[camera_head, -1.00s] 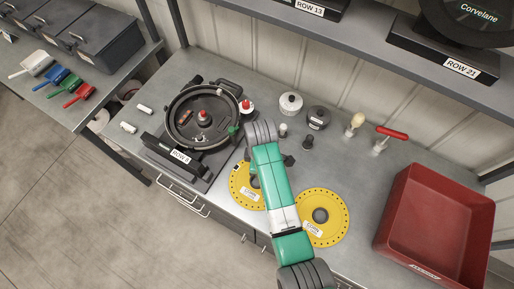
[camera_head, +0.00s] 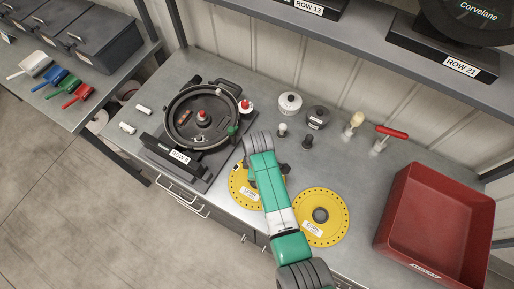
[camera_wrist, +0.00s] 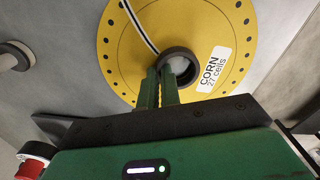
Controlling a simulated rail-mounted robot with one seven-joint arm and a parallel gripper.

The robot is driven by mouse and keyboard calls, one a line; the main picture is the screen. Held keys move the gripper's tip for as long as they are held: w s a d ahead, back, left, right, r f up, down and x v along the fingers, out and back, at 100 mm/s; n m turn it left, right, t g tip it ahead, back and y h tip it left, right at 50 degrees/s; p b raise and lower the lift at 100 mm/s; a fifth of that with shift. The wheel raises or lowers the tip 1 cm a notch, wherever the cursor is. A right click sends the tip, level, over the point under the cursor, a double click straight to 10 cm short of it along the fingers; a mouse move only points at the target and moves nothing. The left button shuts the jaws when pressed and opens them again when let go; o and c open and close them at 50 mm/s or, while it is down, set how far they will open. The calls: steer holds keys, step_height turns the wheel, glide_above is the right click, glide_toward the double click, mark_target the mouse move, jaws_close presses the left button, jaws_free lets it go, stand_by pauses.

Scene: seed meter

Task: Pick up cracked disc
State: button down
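The cracked disc (camera_head: 238,190) is a yellow seed disc lying on the bench at the front, partly hidden under my arm. In the wrist view the same disc (camera_wrist: 130,65) has a dark-edged pale line running from its rim to the dark hub ring, and a label reading CORN 27 cells. My gripper (camera_wrist: 160,75) has its two green fingers close together at the near left edge of the hub ring. I cannot tell whether they clasp the ring's wall.
A second yellow disc (camera_head: 335,203) lies just to the right. The black seed meter (camera_head: 187,135) stands at the left, a red bin (camera_head: 400,230) at the right. Knobs and a red-handled tool (camera_head: 391,132) are behind. A shelf (camera_head: 350,40) overhangs the back.

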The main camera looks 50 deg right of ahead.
steer(key=shift+r, duration=0.15)
steer(key=shift+r, duration=0.35)
steer(key=r, duration=0.2)
steer(key=shift+s+a+r, duration=0.2)
steer(key=shift+s+r, duration=0.15)
steer(key=shift+s, duration=0.05)
steer(key=s+a, duration=0.1)
steer(key=s, duration=0.3)
steer(key=s+a+r+p, duration=0.1)
steer(key=s+a, duration=0.1)
steer(key=s, duration=0.3)
steer(key=s+a, duration=0.2)
steer(key=s, duration=0.3)
steer(key=shift+s+a+r, duration=0.1)
steer(key=shift+r, duration=0.1)
